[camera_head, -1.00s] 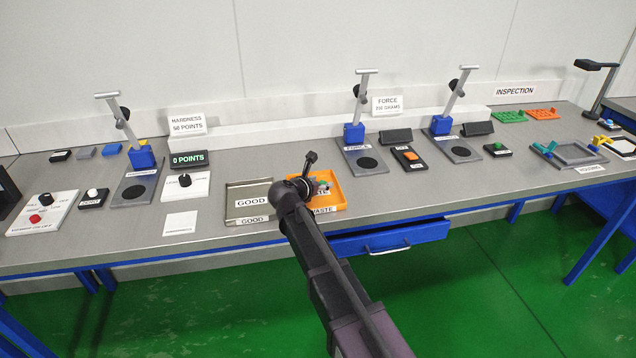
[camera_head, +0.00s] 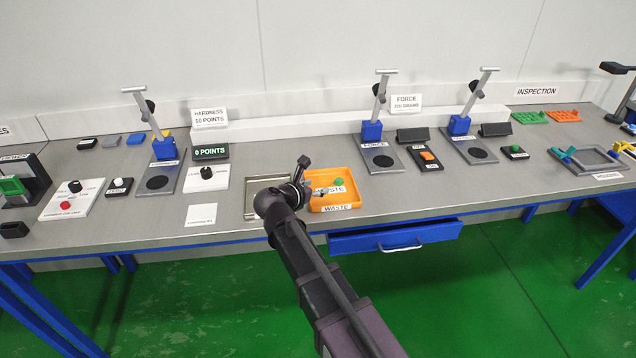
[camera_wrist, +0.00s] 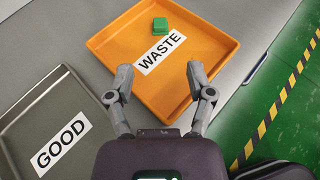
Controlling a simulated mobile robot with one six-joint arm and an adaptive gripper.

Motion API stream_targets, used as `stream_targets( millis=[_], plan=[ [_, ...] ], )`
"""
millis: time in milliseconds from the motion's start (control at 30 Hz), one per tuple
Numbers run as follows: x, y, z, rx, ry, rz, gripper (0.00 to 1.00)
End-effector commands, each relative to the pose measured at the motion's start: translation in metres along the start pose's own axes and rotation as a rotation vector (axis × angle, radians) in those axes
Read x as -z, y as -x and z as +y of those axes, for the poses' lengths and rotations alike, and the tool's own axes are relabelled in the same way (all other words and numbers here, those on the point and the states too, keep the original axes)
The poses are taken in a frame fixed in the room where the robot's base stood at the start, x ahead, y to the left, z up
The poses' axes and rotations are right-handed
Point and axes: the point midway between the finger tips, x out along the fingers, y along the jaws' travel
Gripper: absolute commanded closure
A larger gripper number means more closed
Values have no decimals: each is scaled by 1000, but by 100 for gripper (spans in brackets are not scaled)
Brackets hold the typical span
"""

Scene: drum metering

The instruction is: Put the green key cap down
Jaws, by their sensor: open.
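The green key cap (camera_head: 339,182) lies in the orange waste tray (camera_head: 350,199), behind its inner label. In the wrist view the key cap (camera_wrist: 160,26) sits on the floor of the waste tray (camera_wrist: 217,52) near the far wall, apart from my fingers. My gripper (camera_wrist: 158,82) is open and empty, with its fingers over the near part of the waste tray. In the head view my gripper (camera_head: 318,190) shows at the left side of the orange tray, partly hidden by my arm.
The grey metal good tray (camera_wrist: 22,112) stands directly left of the waste tray. A white card (camera_head: 201,214) lies further left. Several press stands, buttons and displays stand along the bench. A blue drawer (camera_head: 394,238) is under the front edge.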

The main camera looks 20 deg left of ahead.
Motion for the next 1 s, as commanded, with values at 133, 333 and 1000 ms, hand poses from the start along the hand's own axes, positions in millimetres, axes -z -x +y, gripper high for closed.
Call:
stream_targets(
  millis=[133, 333, 1000],
  plan=[
    [0, 2, 0, 0, 0, 0, 31],
    [0, 2, 0, 0, 0, 0, 31],
    [-5, -22, -44, 77, -173, 71, 31]
  ],
)
